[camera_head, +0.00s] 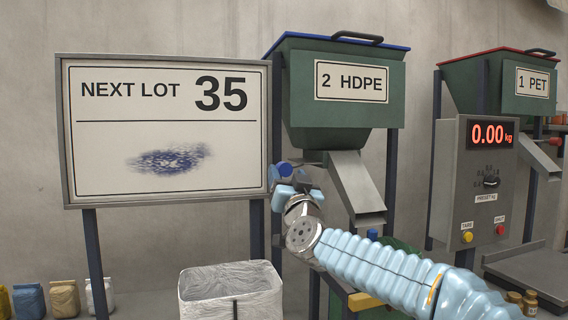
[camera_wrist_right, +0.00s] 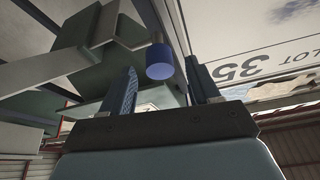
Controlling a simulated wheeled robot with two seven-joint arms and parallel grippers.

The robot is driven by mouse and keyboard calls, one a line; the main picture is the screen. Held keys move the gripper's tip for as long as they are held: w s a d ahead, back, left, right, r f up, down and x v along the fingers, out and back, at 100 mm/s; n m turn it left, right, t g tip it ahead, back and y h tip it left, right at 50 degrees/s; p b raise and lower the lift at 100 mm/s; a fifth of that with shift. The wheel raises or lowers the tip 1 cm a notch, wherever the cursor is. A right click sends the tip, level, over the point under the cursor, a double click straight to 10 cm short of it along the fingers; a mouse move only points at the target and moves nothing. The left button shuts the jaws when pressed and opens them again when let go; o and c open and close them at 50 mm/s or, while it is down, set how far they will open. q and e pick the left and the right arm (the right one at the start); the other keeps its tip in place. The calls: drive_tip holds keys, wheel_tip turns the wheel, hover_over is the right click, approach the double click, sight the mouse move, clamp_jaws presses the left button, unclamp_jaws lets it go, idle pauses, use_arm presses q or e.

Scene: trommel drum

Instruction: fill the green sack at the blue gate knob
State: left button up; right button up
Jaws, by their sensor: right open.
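The blue gate knob (camera_head: 284,169) is at the left of the green "2 HDPE" hopper (camera_head: 300,105), beside its metal chute (camera_head: 355,190). In the right wrist view the blue knob (camera_wrist_right: 160,62) appears between the two fingers. My right gripper (camera_head: 290,185) is open at the knob and partly covers it; I cannot tell whether the fingers touch it. In the wrist view the right gripper (camera_wrist_right: 160,80) has a gap around the knob. A green shape (camera_head: 402,247) below the chute, probably the green sack, is mostly hidden by my right arm. My left gripper is out of view.
A "NEXT LOT 35" board (camera_head: 165,130) stands left of the hopper. A white lined bin (camera_head: 230,290) is below it. A scale console (camera_head: 472,185) reading 0.00 kg and a "1 PET" hopper (camera_head: 500,85) are at the right. Small sacks (camera_head: 63,298) stand at lower left.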

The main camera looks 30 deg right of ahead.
drive_tip(key=x, duration=0.4)
drive_tip(key=shift+p, duration=0.4)
drive_tip(key=shift+d, duration=0.1)
clamp_jaws()
